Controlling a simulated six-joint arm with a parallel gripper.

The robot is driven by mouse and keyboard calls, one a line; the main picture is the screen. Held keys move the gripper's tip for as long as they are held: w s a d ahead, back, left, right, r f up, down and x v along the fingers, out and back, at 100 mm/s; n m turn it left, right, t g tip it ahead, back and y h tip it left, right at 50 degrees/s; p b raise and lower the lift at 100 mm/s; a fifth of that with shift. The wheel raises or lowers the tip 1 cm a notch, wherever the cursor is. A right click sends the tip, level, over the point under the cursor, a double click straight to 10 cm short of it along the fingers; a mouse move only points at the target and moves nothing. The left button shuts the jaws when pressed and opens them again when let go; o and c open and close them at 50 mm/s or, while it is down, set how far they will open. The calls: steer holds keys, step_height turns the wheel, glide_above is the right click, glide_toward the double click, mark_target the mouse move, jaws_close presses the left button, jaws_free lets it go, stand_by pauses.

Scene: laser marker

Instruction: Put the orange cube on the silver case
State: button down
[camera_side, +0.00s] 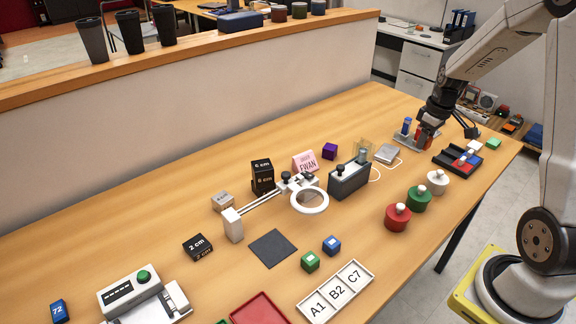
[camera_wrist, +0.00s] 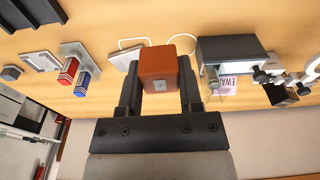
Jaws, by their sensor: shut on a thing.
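The orange cube (camera_wrist: 158,70) is held between the two dark fingers of my gripper (camera_wrist: 160,88) in the wrist view. In the side view my gripper (camera_side: 428,125) is at the far right part of the table, above or beside a small stand; the cube is hard to tell from the red item there. In the wrist view the silver case (camera_wrist: 122,60) is partly hidden behind the cube and finger.
A stand with a blue item (camera_side: 406,127) and a red one is close to my gripper. A dark grey box (camera_side: 349,182) stands left of the case. A black tray (camera_side: 452,165) and red, green and white knobbed weights (camera_side: 398,217) are to the right and front.

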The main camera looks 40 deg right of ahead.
steer(key=shift+s+d, duration=0.25)
steer(key=shift+d, duration=0.3)
steer(key=w+d+f, duration=0.4)
steer(key=w+d, duration=0.1)
steer(key=w, duration=0.3)
glide_above(394, 155)
steer(key=s, duration=0.2)
steer(key=f, duration=0.4)
steer(key=shift+w+a+f, duration=0.15)
steer(key=shift+a, duration=0.25)
steer(key=shift+w+d+f, duration=0.25)
steer(key=shift+w+f, duration=0.15)
steer(key=shift+f, duration=0.15)
steer(key=shift+w+d+f, duration=0.1)
steer(key=shift+w+f, duration=0.1)
steer(key=shift+f, duration=1.6)
steer(key=shift+f, duration=0.15)
